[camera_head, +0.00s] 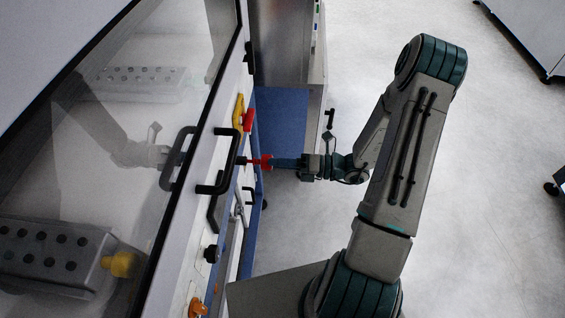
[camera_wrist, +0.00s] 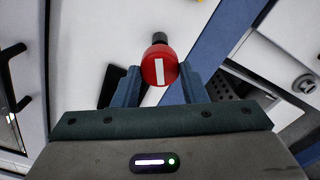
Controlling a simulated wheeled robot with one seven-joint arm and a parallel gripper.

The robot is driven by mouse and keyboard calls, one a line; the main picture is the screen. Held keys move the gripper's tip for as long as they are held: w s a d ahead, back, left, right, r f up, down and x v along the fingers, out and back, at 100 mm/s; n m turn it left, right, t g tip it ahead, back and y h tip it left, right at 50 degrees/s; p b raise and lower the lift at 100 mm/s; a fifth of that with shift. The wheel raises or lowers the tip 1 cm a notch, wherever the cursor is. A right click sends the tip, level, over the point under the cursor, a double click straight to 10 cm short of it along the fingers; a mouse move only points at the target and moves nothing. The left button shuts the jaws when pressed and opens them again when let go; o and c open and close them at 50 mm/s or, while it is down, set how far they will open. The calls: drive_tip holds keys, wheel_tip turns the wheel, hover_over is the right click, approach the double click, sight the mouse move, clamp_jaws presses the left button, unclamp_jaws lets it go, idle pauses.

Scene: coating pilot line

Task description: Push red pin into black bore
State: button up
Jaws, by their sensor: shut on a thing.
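The red pin (camera_wrist: 159,67) has a round red head with a white bar on its face. It is between the blue fingertips of my gripper (camera_wrist: 159,80) in the wrist view. In the head view my gripper (camera_head: 272,162) is shut on the red pin (camera_head: 261,161), beside the white cabinet front. A short black cylindrical part (camera_wrist: 159,38) shows just beyond the red head, toward the white panel. I cannot tell whether it is the black bore or part of the pin. The pin's far end is hidden, so I cannot tell how deep it sits.
A black bar handle (camera_head: 231,160) stands out from the cabinet close to the pin. A yellow lever (camera_head: 238,110) with a red part, a black knob (camera_head: 211,253) and an orange knob (camera_head: 197,308) line the front. Open floor (camera_head: 300,240) lies to the right.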

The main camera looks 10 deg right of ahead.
drive_tip(key=shift+x, duration=0.8)
drive_tip(key=o, duration=1.2)
drive_tip(key=shift+a, duration=0.1)
drive_tip(key=shift+c, duration=0.2)
drive_tip(key=b+v, duration=0.3)
drive_tip(key=v, duration=1.1)
drive_tip(key=shift+a, duration=0.1)
